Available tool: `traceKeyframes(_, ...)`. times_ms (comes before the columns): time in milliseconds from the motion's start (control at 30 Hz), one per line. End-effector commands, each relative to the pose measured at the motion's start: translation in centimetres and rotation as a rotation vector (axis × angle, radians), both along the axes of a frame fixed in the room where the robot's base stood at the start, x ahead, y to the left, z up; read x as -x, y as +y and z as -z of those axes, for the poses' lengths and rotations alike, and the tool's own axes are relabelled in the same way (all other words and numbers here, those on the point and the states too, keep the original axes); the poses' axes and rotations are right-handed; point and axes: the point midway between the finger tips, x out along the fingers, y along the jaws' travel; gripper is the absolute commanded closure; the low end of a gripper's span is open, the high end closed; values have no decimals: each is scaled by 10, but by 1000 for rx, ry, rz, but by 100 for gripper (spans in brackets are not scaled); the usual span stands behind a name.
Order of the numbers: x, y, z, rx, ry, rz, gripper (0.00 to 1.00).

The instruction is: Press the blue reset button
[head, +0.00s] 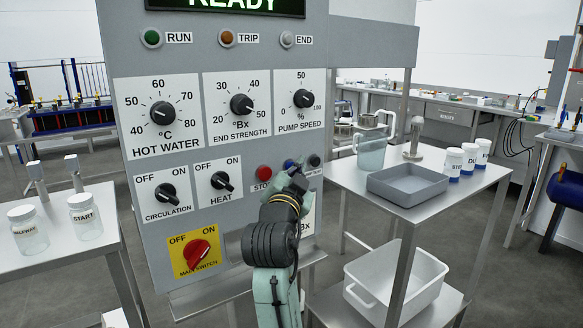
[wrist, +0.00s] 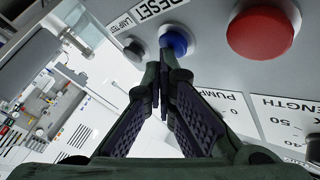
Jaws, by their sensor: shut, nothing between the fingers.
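The blue reset button (wrist: 177,38) sits in a pale ring on the grey control panel, under a RESET label. It also shows as a small blue spot in the head view (head: 289,163), partly behind my gripper. My gripper (wrist: 164,62) is shut and empty, its fingertips together at the near edge of the blue button in the wrist view. In the head view my gripper (head: 298,178) is in front of the panel's lower right part. I cannot tell whether the tips touch the button.
The red STOP button (wrist: 262,32) is beside the blue one, with the dark lamp test button (wrist: 135,50) on the other side. Knobs, including the red main switch (head: 197,253), cover the panel. A bench with a grey tray (head: 407,184) stands to the right.

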Motion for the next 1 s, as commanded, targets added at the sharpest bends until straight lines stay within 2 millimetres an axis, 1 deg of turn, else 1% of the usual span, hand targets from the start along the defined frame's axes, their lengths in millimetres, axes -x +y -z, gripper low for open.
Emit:
traceKeyframes(167, -5, 4, 0, 0, 1, -2, 100)
traceKeyframes(467, -5, 5, 0, 0, 1, -3, 100)
traceKeyframes(700, 0, 3, 2, -1, 1, -5, 100)
traceKeyframes(1000, 2, 0, 2, 0, 1, -2, 100)
